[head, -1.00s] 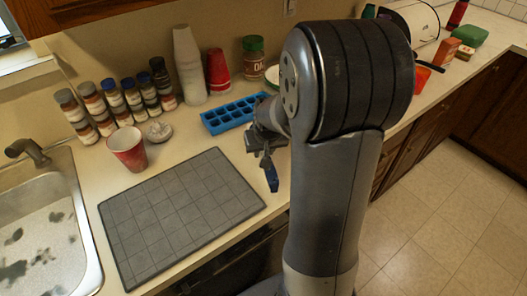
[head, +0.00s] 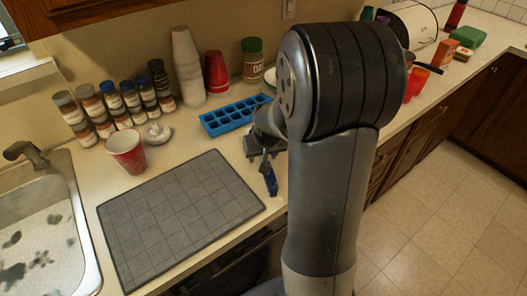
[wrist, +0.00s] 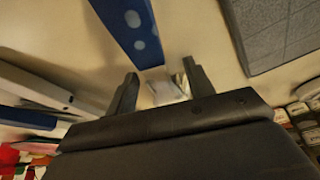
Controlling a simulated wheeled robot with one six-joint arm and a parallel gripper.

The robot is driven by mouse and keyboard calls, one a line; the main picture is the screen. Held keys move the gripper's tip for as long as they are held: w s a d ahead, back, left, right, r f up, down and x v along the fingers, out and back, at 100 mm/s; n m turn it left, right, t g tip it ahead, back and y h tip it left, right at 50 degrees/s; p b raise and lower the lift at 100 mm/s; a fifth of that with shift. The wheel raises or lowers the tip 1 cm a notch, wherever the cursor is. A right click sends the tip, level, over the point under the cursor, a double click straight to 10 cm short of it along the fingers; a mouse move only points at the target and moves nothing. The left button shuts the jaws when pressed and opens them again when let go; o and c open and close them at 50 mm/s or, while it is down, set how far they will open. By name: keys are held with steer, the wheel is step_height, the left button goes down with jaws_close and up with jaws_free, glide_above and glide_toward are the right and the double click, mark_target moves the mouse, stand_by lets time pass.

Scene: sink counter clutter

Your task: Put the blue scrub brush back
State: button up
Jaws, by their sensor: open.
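The blue scrub brush (head: 270,181) shows as a narrow blue piece near the counter's front edge, right of the grey mat, partly hidden by my gripper. In the wrist view a long blue piece with pale spots (wrist: 132,28) runs from the top edge down towards the space between my fingertips. A small whitish part (wrist: 165,90) lies at its lower end. My gripper (wrist: 159,72) is open, its two fingers apart around that end. I cannot tell whether they touch it. In the head view my gripper (head: 263,158) is low over the counter and partly hidden by my arm.
A grey tiled mat (head: 180,215) lies between the sink (head: 85,240) and my gripper. A blue ice tray (head: 235,116) lies behind my gripper. A red cup (head: 126,152), spice bottles, stacked cups (head: 187,65) and a green-lidded jar (head: 252,58) stand behind.

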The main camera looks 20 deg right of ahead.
steer(key=v, duration=1.2)
steer(key=shift+r, duration=0.15)
